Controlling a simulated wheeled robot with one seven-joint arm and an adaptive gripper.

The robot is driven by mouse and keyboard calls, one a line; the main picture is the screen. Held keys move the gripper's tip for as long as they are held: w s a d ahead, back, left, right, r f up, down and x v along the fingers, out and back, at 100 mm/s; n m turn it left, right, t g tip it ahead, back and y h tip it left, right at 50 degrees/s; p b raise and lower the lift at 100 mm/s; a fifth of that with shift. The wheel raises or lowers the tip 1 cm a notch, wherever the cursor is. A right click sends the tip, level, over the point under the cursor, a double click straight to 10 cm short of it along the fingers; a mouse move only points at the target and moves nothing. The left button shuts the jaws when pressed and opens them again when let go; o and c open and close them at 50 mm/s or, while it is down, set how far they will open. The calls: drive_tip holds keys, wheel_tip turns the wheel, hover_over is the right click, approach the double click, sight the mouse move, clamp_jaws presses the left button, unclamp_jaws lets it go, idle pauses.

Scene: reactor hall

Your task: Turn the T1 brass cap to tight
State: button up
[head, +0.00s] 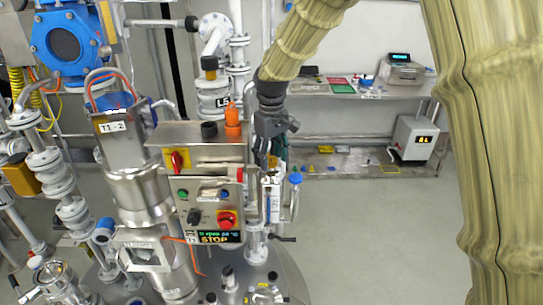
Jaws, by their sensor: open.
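My gripper (270,152) hangs from my arm, pointing down, just right of the steel control box (210,155). Its fingers are small and dark in this view; they are open, and I see nothing held between them. Below it are a white valve body and pipe (257,215) and a blue knob (295,179). I cannot tell how far apart the fingers and these parts are. A label reading T1-2 (112,127) sits on a steel unit at left. I cannot make out a brass cap; it may be hidden or too small.
The control box carries buttons, a red-yellow switch (227,219) and a STOP display. Pipes and a blue valve (66,43) crowd the left. A shelf bench (350,92) stands behind. The grey floor (385,235) at right is clear.

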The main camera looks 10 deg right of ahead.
sight(272, 158)
drive_tip(key=shift+r, duration=0.1)
wheel_tip(272, 158, up, 12)
idle(0.5)
